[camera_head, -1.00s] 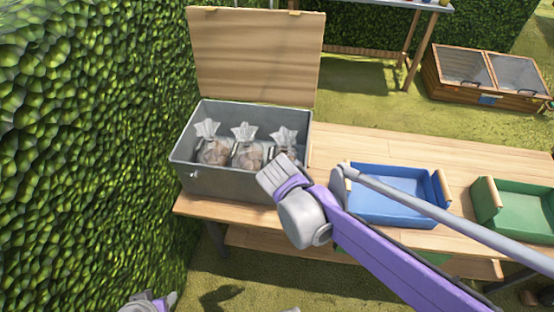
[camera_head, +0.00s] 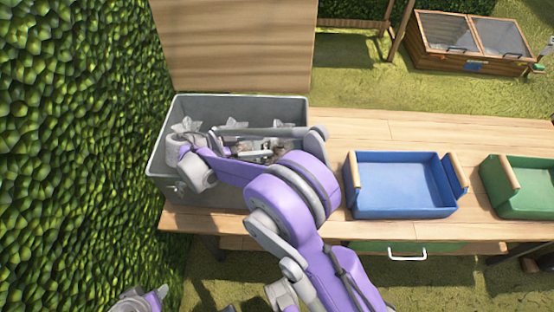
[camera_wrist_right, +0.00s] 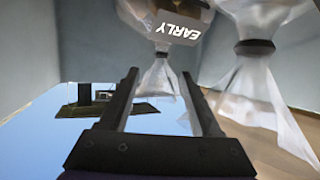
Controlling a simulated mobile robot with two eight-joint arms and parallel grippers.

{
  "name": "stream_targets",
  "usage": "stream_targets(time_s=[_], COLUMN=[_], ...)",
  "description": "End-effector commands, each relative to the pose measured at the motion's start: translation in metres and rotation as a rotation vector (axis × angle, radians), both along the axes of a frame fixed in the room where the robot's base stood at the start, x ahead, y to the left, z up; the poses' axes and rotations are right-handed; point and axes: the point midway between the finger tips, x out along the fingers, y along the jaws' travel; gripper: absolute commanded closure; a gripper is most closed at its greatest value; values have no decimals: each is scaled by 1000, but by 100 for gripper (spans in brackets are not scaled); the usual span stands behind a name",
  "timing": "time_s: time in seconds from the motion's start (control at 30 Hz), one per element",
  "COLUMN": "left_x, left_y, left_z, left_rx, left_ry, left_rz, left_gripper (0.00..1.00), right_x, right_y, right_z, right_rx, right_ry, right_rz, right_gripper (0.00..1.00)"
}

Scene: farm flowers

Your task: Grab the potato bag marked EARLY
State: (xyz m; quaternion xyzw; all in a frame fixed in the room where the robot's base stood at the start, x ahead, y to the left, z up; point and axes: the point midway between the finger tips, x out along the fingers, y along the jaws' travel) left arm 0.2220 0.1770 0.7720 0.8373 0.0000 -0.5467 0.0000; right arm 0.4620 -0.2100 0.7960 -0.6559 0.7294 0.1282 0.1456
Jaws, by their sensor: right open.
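In the head view, the bags' clear tops (camera_head: 232,125) show in the grey crate (camera_head: 165,180), partly behind my right arm. I cannot tell there which one is marked EARLY. Part of my left arm shows at the bottom left, its jaws unclear.
Another clear bag (camera_wrist_right: 255,75) is close on the right in the wrist view. The crate's open wooden lid (camera_head: 235,45) stands behind it. A blue tray (camera_head: 405,205) and a green tray (camera_head: 520,205) are to the right on the wooden table (camera_head: 400,128). A hedge (camera_head: 75,150) borders the left.

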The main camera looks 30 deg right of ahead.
Motion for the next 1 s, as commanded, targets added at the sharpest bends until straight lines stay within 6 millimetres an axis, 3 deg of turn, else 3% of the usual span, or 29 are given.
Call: stream_targets(time_s=[0.23,0.53,0.73,1.0], left_x=[1,1,1,1], left_y=[0,0,0,0], left_z=[-3,-7,-12,-12], left_rx=[0,0,0,0], left_ry=[1,2,4,4], left_rz=[0,0,0,0], left_gripper=[50,50,50,50], right_x=[-4,-6,-9,-10], right_y=[-35,-61,-91,-98], right_z=[-12,-21,-30,-32], right_rx=[0,1,1,2], right_ry=[1,1,1,1], right_rz=[-2,-1,-1,2], right_gripper=[36,36,36,36])
